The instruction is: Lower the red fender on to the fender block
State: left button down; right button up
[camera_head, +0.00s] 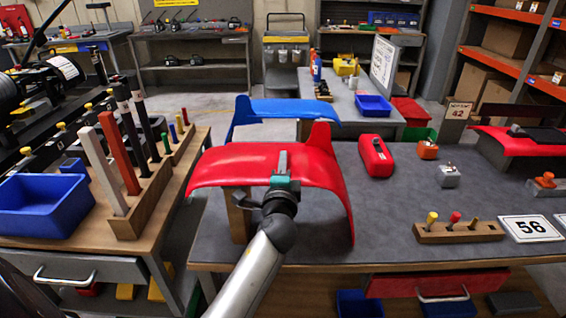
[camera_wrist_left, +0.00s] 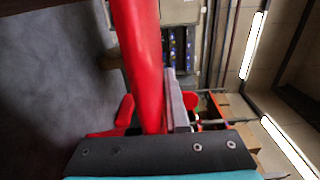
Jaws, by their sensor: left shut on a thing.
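The red fender (camera_head: 240,160) is a curved glossy panel above the left part of the grey workbench, with its right end hanging down close to the bench top. My left gripper (camera_head: 283,165) is shut on its near edge. In the left wrist view the fender (camera_wrist_left: 140,60) runs up from beside a grey finger (camera_wrist_left: 178,105). The wooden fender block (camera_head: 240,218) stands under the fender's left part. Its top is hidden by the fender, so I cannot tell whether they touch. My right gripper is not in view.
A blue fender (camera_head: 290,108) sits behind the red one. A side table with a blue bin (camera_head: 45,205) stands left. The bench middle is clear.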

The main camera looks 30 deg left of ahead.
pick_arm(q)
jog(key=shift+r, duration=0.15)
jog(key=c, duration=0.9)
grip_release()
jog(key=shift+o, duration=0.3)
jog(key=shift+f, duration=0.3)
jog(key=shift+s+d, duration=0.1)
jog(key=shift+s, duration=0.05)
jog(key=shift+v, duration=2.75)
jog(key=shift+s+d, duration=0.1)
jog(key=shift+d, duration=0.1)
jog(key=shift+s+d+p, duration=0.1)
jog(key=shift+s+p, duration=0.1)
jog(key=shift+p, duration=0.1)
jog(key=r+v, duration=0.1)
jog(key=v, duration=0.5)
jog(key=shift+d, duration=0.2)
